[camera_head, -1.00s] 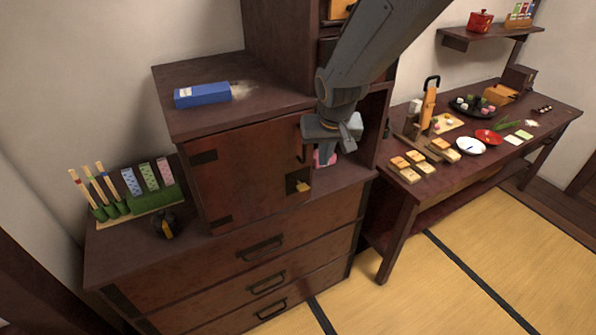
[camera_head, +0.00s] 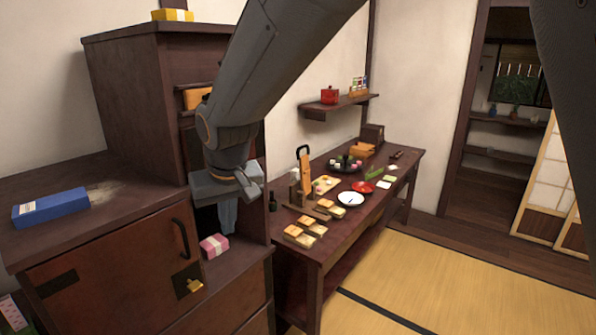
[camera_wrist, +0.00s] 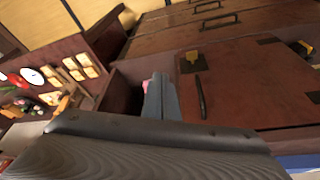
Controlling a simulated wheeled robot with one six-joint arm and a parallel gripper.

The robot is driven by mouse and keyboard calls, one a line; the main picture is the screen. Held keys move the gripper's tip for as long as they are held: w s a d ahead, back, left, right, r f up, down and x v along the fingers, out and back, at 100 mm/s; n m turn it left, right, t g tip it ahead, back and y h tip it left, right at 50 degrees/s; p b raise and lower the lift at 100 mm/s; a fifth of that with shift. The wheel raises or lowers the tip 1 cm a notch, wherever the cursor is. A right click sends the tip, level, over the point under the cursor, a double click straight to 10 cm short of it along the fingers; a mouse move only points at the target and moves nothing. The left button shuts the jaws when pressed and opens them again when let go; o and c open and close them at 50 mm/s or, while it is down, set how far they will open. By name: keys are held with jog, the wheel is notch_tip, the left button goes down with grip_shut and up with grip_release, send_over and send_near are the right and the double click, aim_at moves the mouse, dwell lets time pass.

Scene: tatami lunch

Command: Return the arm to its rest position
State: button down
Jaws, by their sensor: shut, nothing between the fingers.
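My arm reaches down from the top of the head view. My gripper (camera_head: 228,215) hangs in front of the open compartment of the dark wooden cabinet (camera_head: 120,100), to the right of its closed door (camera_head: 110,280). Its fingers point down, shut and empty. A pink box (camera_head: 214,246) sits in the compartment just below and left of the fingertips, apart from them in the picture. In the wrist view the fingers (camera_wrist: 158,95) show in the middle, with a bit of the pink box (camera_wrist: 146,86) beside them. The door with its brass latch (camera_wrist: 193,62) is to their right.
A blue box (camera_head: 52,206) lies on the cabinet top. The long table (camera_head: 325,240) to the right holds a white plate (camera_head: 351,198), a red dish (camera_head: 363,187), several food pieces and an upright wooden stand. Tatami floor (camera_head: 430,270) is open at the lower right.

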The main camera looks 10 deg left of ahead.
jog(key=d+f+m+h, duration=0.1)
jog(key=d+f+m, duration=0.15)
jog(key=d, duration=0.85)
jog(key=d+f+m+h, duration=0.1)
jog(key=d+f, duration=0.2)
jog(key=d, duration=0.8)
jog(key=s+d+f+m+g, duration=0.1)
jog(key=s+d+f, duration=0.1)
jog(key=s+d, duration=0.3)
jog(key=s+d+f+m+g, duration=0.1)
jog(key=s+d, duration=0.5)
jog(key=d, duration=0.7)
notch_tip(320, 180, down, 2)
jog(key=shift+f+m+b, duration=0.1)
jog(key=shift+m+b, duration=0.25)
jog(key=shift+m, duration=0.4)
